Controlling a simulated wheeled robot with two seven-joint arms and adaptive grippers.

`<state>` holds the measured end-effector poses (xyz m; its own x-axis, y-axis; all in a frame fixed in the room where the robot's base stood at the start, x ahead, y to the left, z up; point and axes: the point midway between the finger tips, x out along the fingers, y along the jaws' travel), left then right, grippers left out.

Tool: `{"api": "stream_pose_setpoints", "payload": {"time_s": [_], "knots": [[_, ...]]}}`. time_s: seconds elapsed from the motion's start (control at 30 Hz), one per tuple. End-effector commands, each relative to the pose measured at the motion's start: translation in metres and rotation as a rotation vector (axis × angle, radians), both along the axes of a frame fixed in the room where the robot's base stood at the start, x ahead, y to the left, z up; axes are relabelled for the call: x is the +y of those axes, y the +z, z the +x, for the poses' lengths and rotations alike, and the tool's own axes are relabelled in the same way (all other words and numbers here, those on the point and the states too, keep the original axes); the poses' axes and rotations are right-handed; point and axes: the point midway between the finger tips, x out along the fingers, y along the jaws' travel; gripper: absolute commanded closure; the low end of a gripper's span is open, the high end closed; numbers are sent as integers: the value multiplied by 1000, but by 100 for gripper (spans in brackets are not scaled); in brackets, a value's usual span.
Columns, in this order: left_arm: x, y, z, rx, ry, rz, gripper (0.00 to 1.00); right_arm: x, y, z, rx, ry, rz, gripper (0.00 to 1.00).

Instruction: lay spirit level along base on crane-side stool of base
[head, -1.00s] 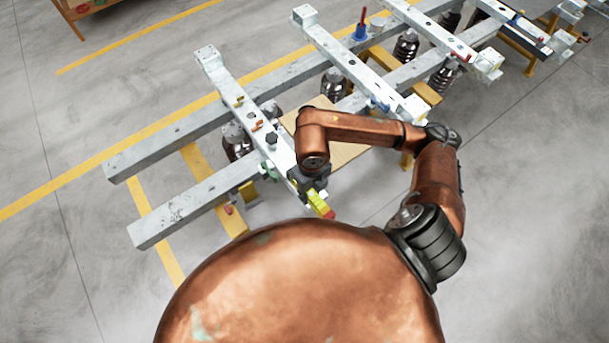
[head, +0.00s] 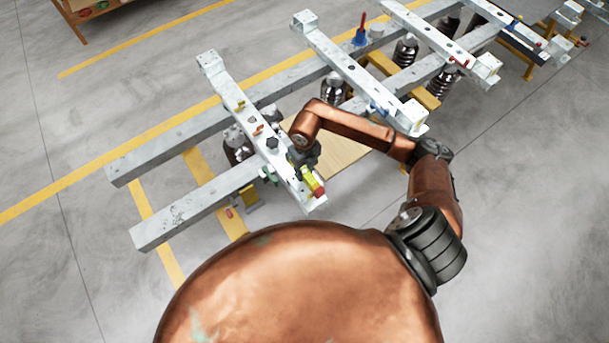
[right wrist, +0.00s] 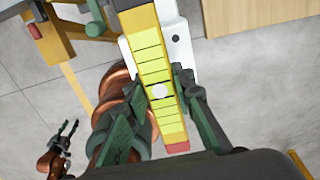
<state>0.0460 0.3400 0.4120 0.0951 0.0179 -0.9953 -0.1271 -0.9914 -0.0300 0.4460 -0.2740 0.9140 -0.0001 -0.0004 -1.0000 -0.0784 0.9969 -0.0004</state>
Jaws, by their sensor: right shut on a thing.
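The spirit level (head: 312,182) is yellow with a red end. My right gripper (head: 303,163) is shut on it. In the right wrist view the level (right wrist: 152,70) runs between the two fingers (right wrist: 160,105), over a white beam with holes (right wrist: 174,40). In the head view it lies roughly in line with the near end of the nearest white base beam (head: 228,90). I cannot tell whether it touches the beam, nor which part is the crane-side stool. My left gripper (right wrist: 67,131) shows small at the lower left of the right wrist view, with its fingers apart.
The white beam crosses two long grey rails (head: 190,205). Small red and yellow parts (head: 240,105) lie on it. Dark insulators (head: 237,148) stand beside it. More white beams (head: 345,65) lie to the right. A light board (head: 345,150) is behind my right arm. The floor at left is clear.

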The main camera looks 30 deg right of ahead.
Motion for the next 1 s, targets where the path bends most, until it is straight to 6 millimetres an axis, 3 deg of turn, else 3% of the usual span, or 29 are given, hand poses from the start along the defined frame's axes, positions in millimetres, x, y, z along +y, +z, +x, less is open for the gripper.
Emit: {"api": "stream_pose_setpoints", "payload": {"time_s": [0.23,0.6,0.63,0.87,1.0], "knots": [[0,9,-1,1,0,0,60,0,-30,1,3,-1,2,100],[0,5,-2,2,0,0,60,-1,-37,2,0,1,0,100],[0,6,-2,2,0,0,60,-1,-36,2,1,0,0,75],[0,6,-2,2,0,0,60,-1,-35,2,1,0,0,60],[0,6,-2,2,0,0,60,-1,-35,2,1,0,0,60]]}}
